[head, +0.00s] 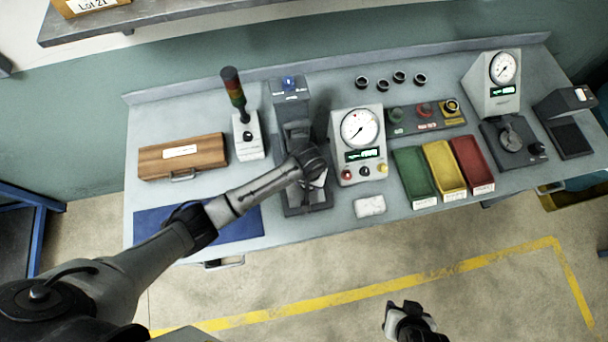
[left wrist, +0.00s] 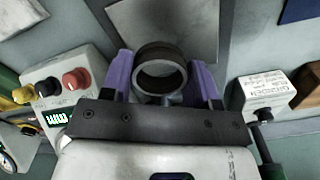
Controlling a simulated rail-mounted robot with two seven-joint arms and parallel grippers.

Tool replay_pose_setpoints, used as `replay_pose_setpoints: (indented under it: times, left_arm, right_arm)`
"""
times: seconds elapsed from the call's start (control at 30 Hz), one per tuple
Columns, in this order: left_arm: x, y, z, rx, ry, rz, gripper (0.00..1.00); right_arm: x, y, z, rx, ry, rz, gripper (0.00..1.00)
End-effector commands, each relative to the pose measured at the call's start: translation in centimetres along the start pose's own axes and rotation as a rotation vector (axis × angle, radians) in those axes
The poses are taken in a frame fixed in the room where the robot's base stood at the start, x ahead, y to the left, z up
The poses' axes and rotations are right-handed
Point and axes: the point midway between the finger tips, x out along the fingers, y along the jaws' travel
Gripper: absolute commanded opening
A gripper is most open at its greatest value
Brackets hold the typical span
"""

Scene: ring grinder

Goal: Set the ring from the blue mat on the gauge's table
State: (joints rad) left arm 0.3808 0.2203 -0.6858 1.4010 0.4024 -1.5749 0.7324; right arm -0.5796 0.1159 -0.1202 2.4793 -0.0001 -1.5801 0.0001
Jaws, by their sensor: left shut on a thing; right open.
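A dark metal ring (left wrist: 160,70) sits between the purple fingers of my left gripper (left wrist: 160,85), which is shut on it. In the head view my left wrist covers that gripper and the ring. My left arm reaches over the grey machine with a blue lamp (head: 290,88), whose lower plate (head: 308,202) shows partly. Whether the ring touches anything below is unclear. The blue mat (head: 150,226) lies at the bench's left front, partly behind my arm. A dial gauge (head: 360,128) stands just right of the machine. My right gripper (head: 407,312) is open over the floor.
A wooden case (head: 183,157) and a stack light (head: 246,135) stand left of the machine. Green (head: 413,172), yellow (head: 444,168) and red (head: 473,163) trays lie right of the gauge. Another dial unit (head: 492,90) stands farther right. Several small rings (head: 399,77) lie at the back.

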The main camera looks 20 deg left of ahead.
Motion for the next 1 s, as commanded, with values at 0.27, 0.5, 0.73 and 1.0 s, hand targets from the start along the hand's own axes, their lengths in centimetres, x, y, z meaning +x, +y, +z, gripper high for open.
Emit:
replay_pose_setpoints:
  times: [0.27,0.5,0.73,1.0]
  left_arm:
    - [1.1,-1.6,-0.7,0.0,0.0,0.0,0.28]
    - [3.8,-1.6,-0.7,0.0,-0.001,-0.001,0.28]
    - [5.0,-1.6,-0.7,0.0,0.001,0.0,0.28]
    - [5.1,-1.6,-0.7,0.0,0.001,0.0,0.28]
  right_arm:
    - [-0.1,0.0,0.0,0.0,-0.001,0.0,0.43]
    - [-0.1,0.1,0.0,-0.003,-0.001,0.002,0.43]
    - [-0.1,0.2,0.0,-0.007,-0.002,0.006,0.43]
    - [-0.1,0.2,0.1,-0.007,-0.001,0.006,0.43]
